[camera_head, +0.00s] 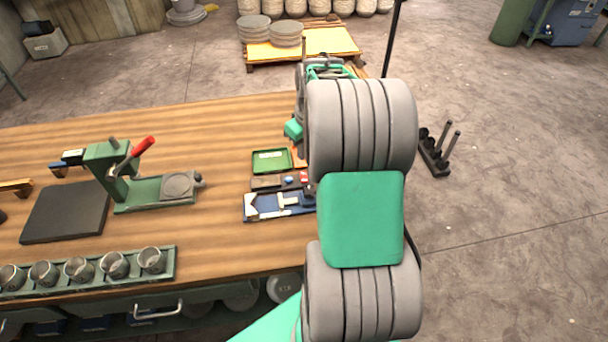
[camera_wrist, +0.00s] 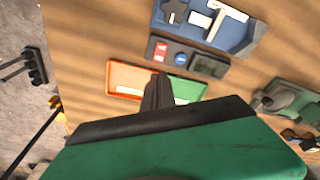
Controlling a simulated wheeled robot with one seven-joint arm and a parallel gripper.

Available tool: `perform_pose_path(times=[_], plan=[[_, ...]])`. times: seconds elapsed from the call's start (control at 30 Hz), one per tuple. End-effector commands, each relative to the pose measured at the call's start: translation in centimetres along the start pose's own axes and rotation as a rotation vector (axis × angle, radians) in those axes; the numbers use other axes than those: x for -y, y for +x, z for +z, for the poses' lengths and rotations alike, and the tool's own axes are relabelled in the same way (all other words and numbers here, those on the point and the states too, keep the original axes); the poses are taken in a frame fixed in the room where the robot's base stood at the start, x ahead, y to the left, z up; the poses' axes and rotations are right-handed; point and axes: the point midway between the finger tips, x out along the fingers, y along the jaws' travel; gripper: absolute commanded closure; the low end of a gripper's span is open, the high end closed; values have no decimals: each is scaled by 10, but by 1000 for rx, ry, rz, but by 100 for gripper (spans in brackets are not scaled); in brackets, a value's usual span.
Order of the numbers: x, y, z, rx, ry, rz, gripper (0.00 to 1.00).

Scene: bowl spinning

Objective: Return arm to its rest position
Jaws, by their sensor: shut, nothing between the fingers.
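My arm rises at the right of the head view, over the right end of the wooden workbench (camera_head: 225,125). It hides most of my gripper in that view. In the wrist view my gripper (camera_wrist: 158,92) is shut, with its dark fingers together and nothing between them. The fingertips appear over the two-coloured tray, whose orange part (camera_wrist: 124,80) lies left of them and green part (camera_wrist: 196,90) right. I cannot tell their exact height above it.
A button panel (camera_wrist: 208,66) and a blue tool tray (camera_wrist: 246,42) lie beside the coloured tray. A green press (camera_head: 112,160) with a red lever, a black pad (camera_head: 65,212) and a rack of metal cups (camera_head: 170,265) stand left. Floor right of the bench holds a black peg rack (camera_head: 434,160).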

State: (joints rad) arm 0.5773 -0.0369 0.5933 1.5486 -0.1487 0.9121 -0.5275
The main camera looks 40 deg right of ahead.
Motion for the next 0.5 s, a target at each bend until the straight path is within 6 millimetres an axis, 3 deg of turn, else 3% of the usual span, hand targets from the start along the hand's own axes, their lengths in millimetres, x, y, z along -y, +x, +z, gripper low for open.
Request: perform_pose_path(times=[0.27, 0.37, 0.5], plan=[[6, -5, -2, -5, -2, 4, 100], [40, -30, -7, -30, -4, 20, 100], [132, -87, 6, -108, 9, 46, 100]])
